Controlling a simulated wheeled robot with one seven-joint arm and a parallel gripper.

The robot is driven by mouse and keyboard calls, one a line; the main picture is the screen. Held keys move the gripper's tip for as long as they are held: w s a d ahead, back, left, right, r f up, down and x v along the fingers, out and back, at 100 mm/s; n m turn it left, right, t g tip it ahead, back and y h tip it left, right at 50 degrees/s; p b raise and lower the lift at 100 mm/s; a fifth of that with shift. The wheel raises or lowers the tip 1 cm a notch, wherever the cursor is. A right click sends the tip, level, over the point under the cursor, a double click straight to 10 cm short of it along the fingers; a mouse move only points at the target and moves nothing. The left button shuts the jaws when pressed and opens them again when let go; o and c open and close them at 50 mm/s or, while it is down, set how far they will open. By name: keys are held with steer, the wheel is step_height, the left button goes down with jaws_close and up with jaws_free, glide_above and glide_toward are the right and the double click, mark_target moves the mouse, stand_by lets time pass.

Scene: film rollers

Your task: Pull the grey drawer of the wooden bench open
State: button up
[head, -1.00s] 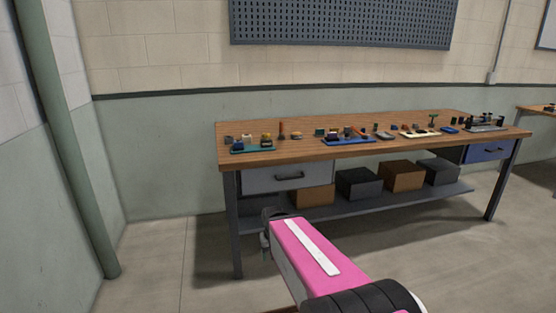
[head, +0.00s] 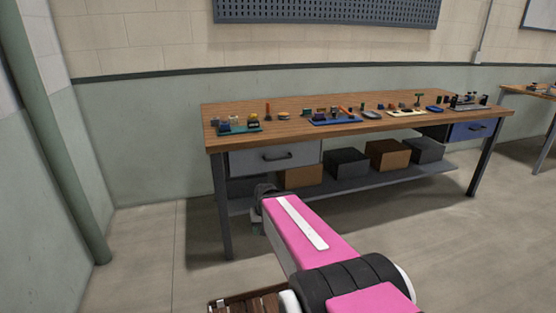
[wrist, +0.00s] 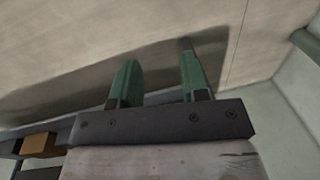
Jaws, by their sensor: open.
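The wooden bench (head: 330,134) stands against the wall in the head view. Its grey drawer (head: 250,159) is under the left end of the top, with a dark bar handle (head: 277,157) on its front. The drawer looks shut. My gripper, at the end of my pink arm, is in front of and below the drawer, mostly hidden behind the arm in the head view. In the wrist view my gripper (wrist: 158,80) shows two green fingers spread apart with nothing between them, over bare floor. The drawer handle does not show in the wrist view.
A blue drawer (head: 470,131) is at the bench's right end. Boxes, such as a dark one (head: 346,163), stand on the lower shelf (head: 390,179). A bench leg (head: 221,205) is near my gripper. A green pipe (head: 65,150) stands at the left. The floor before the bench is clear.

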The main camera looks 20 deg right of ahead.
steer(key=w+d+r+m+t+y, duration=0.2)
steer(key=w+m+t+y, duration=0.15)
steer(key=w, duration=0.55)
steer(key=m+t+y, duration=0.1)
steer(key=m+t, duration=0.9)
steer(key=t, duration=0.1)
glide_toward(280, 159)
steer(key=shift+g, duration=0.25)
steer(key=x, duration=1)
steer(key=shift+w+d+r, duration=0.15)
steer(key=shift+w+d, duration=0.05)
steer(key=shift+w, duration=0.25)
jaws_close()
